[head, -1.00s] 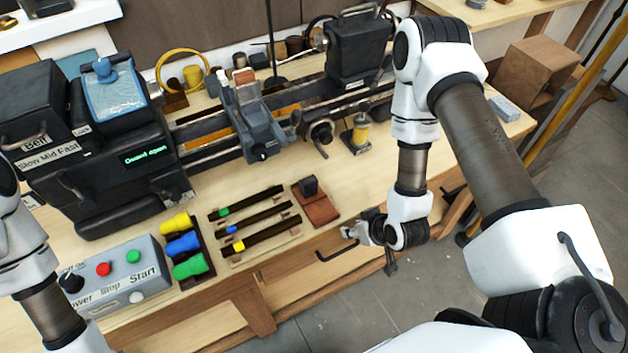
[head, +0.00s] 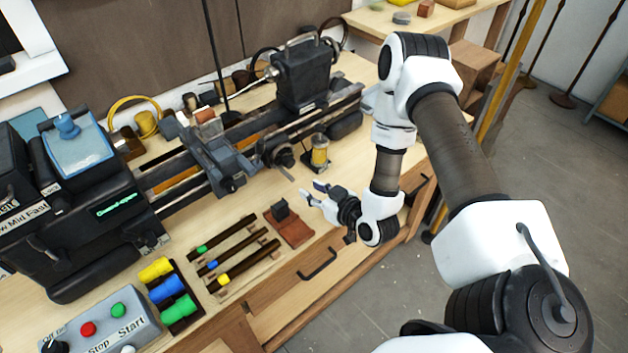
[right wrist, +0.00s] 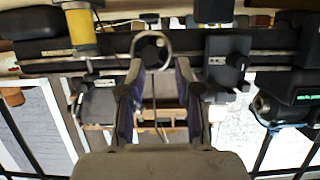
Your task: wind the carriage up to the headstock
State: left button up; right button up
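The lathe's carriage (head: 222,160) is a dark grey block on the bed, between the black headstock (head: 85,215) at the left and the tailstock (head: 302,75) at the right. A dark handwheel (head: 283,157) sits on the bed's front, right of the carriage. My right gripper (head: 312,193) is open and empty, in front of the handwheel and apart from it. In the right wrist view, my right gripper's fingers (right wrist: 160,75) are spread, with a round ring, seemingly the handwheel (right wrist: 150,48), beyond the tips. My left gripper is out of view.
A yellow cylinder on a stand (head: 320,152) is just right of the handwheel. A brown pad with a dark block (head: 290,228), several dark rods (head: 235,262) and a control box (head: 100,325) lie in front. The bench's front edge is below my gripper.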

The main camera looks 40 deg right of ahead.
jog(key=b+x, duration=0.4)
jog(key=x, duration=0.3)
jog(key=shift+f, duration=0.2)
jog(key=shift+w, duration=0.5)
grip_shut()
jog(key=shift+f+b, duration=0.1)
jog(key=shift+b, duration=0.2)
